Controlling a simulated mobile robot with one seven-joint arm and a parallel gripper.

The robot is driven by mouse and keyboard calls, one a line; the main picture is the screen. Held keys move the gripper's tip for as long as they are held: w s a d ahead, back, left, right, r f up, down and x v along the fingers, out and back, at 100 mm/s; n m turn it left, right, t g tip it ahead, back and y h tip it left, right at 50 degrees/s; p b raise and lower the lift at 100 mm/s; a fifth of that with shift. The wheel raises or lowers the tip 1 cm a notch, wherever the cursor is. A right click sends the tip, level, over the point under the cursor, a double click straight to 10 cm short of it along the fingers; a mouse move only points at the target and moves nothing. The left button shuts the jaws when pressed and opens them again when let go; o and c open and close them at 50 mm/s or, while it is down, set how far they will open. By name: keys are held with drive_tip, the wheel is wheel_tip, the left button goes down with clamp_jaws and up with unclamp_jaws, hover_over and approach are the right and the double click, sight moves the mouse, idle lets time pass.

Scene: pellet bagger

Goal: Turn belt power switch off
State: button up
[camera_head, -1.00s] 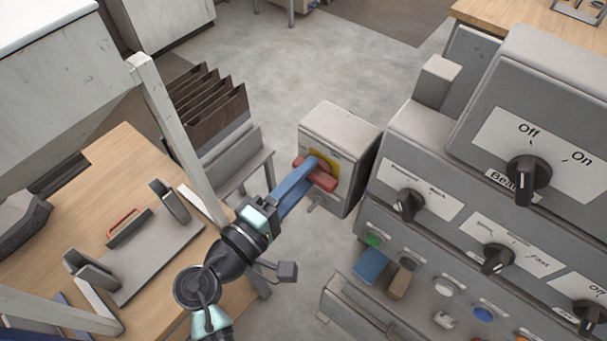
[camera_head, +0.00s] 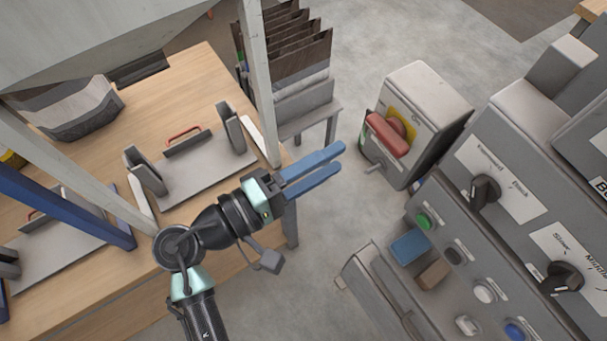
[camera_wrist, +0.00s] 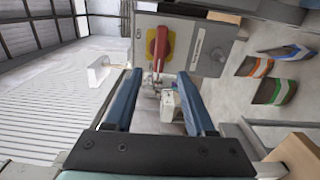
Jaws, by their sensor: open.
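A red rotary handle (camera_head: 388,135) sits on a yellow plate (camera_head: 401,124) on the face of a grey box (camera_head: 428,92). Small marks on the box are too small to read. In the wrist view the red handle (camera_wrist: 160,48) stands beyond the fingertips, roughly in line with the fingers. My gripper (camera_head: 338,158) has blue fingers, is open and empty, and is left of the handle, apart from it. It also shows in the wrist view (camera_wrist: 158,76). I cannot tell which switch is labelled belt power.
The grey control panel (camera_head: 520,122) at right carries black knobs (camera_head: 486,189), several coloured buttons, and a blue block (camera_head: 410,247). A wooden table (camera_head: 95,296) with grey fixtures and a white post (camera_head: 258,75) stand left. Bare floor (camera_head: 325,255) lies between.

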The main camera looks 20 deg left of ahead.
drive_tip(key=v, duration=0.4)
drive_tip(key=shift+d, duration=0.1)
idle(0.4)
drive_tip(key=w+d+r+m+y, duration=0.1)
drive_tip(key=w+r+m+y, duration=0.25)
drive_tip(key=w+r, duration=0.5)
drive_tip(key=w+d+r+m+t+y, duration=0.1)
drive_tip(key=w+r+m+t+y, duration=0.15)
drive_tip(key=r, duration=0.45)
drive_tip(key=w+d+r+m+t+y, duration=0.1)
drive_tip(key=w+d+r+m+t, duration=0.1)
drive_tip(key=w+r, duration=0.35)
drive_tip(key=s+d+r+m+t+y, duration=0.1)
drive_tip(key=s+r+t, duration=0.3)
drive_tip(key=r, duration=0.8)
drive_tip(key=s+d+r+m+t+y, duration=0.2)
drive_tip(key=s+d+r+t, duration=0.2)
drive_tip(key=s+r, duration=0.4)
wheel_tip(320, 180, up, 5)
drive_tip(key=shift+s+y, duration=0.3)
drive_tip(key=shift+s, duration=0.05)
